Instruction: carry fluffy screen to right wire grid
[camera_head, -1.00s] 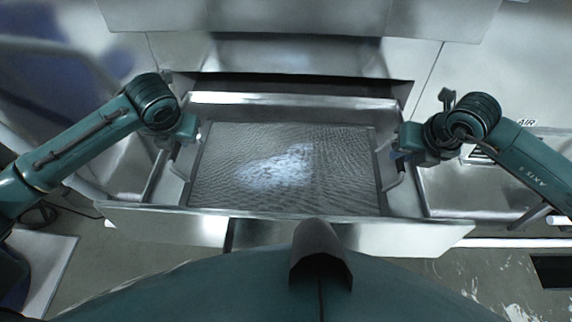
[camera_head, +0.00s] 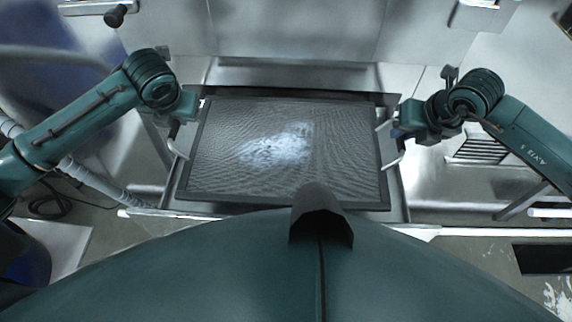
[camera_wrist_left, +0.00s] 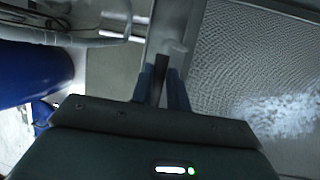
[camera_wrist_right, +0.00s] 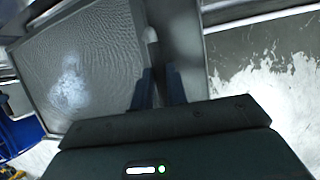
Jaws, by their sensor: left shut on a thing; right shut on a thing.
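The fluffy screen (camera_head: 235,180) is a dark-framed grey mesh panel with a white fuzzy patch in its middle. It lies roughly level between my arms and also shows in the left wrist view (camera_wrist_left: 235,50) and the right wrist view (camera_wrist_right: 95,50). My left gripper (camera_head: 185,122) is shut on its left handle (camera_head: 175,146). My right gripper (camera_head: 397,132) is shut on its right handle (camera_head: 398,158). A dark slatted grid (camera_head: 482,149) lies at the right; I cannot tell whether it is the right wire grid.
A metal basin (camera_head: 290,75) shows behind and around the screen, partly hidden by it. Blue drums (camera_wrist_left: 35,75) and a pale hose (camera_head: 90,180) are at the left. Bare paint-marked floor (camera_wrist_right: 265,70) shows in the right wrist view.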

